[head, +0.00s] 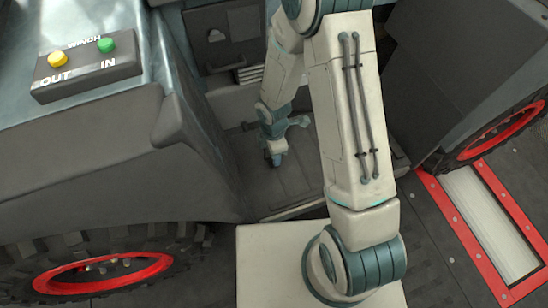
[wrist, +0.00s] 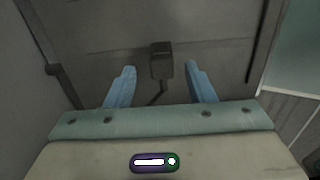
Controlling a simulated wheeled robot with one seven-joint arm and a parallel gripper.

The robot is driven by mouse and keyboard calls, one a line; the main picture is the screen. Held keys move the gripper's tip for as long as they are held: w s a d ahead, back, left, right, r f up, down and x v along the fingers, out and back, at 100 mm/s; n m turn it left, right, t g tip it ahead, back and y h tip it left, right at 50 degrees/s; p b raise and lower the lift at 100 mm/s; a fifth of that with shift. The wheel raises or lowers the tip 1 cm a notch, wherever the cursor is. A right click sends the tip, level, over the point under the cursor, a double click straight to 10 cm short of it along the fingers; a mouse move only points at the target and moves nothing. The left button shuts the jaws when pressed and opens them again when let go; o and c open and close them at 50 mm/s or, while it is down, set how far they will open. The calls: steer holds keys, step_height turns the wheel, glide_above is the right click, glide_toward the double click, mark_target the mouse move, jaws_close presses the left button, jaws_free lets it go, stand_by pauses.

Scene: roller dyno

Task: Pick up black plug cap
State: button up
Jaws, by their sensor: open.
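In the wrist view, a small dark block on a thin stem (wrist: 162,60) shows against a grey panel, between the lines of my two blue fingers. It may be the black plug cap, but it could also be a pedal; I cannot tell. My gripper (wrist: 160,70) is open, with nothing seen clamped between its fingers. Whether the block lies between the fingertips or beyond them is unclear. In the head view, my gripper (head: 274,158) is small and points down inside the vehicle's dark footwell. I cannot make out a plug cap there.
A winch box (head: 88,64) with yellow and green buttons sits on the bodywork at left. Tyres with red rims stand at left (head: 100,272) and right (head: 500,130). A red-framed roller (head: 490,225) lies at right. A dark lever (wrist: 60,80) shows left in the wrist view.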

mark_target(271, 161)
step_height(271, 161, down, 4)
steer(key=shift+s+d+b, duration=0.1)
steer(key=shift+b, duration=0.6)
steer(key=shift+r, duration=0.1)
steer(key=c, duration=1.1)
steer(key=shift+o, duration=0.2)
steer(key=shift+r, duration=0.1)
